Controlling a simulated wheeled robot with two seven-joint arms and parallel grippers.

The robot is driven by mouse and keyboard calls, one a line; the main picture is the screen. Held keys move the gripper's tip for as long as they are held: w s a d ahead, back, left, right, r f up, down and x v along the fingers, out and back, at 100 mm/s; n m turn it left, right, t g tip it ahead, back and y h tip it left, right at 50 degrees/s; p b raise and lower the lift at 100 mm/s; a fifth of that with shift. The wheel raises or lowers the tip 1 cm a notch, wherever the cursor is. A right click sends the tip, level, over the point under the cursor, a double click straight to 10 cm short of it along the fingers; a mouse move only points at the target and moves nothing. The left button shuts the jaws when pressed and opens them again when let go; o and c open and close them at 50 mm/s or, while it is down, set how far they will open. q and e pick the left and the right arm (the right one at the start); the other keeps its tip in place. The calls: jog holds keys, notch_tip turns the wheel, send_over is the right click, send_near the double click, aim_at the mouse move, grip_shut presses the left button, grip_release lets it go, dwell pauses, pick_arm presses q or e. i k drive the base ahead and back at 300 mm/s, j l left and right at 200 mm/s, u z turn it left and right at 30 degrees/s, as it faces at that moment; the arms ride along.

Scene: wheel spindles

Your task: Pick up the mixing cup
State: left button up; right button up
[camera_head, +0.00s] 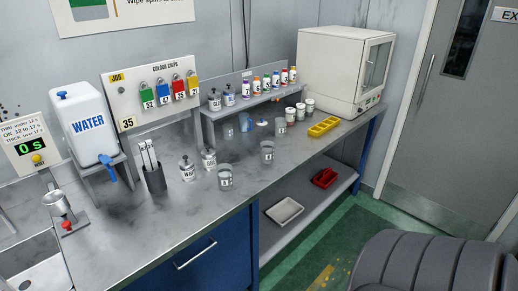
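Several clear, see-through cups stand upright on the grey worktop (200,232). One clear cup with a small dark label (225,177) is nearest the front edge, and another clear labelled cup (267,152) stands behind it to the right. Two more clear cups, a left one (228,132) and a right one (245,122), stand farther back by the raised shelf. I cannot read the labels, so I cannot tell which is the mixing cup. Neither of my grippers is in view.
Lidded jars (187,168) and a dark holder with sticks (154,179) stand left of the cups. A water tank (84,128), a metal cup on a stand (57,203) and a sink (30,262) are farther left. A yellow tray (323,126) and white oven (343,70) are right.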

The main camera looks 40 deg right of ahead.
aim_at(267, 153)
jog(key=z, duration=1.5)
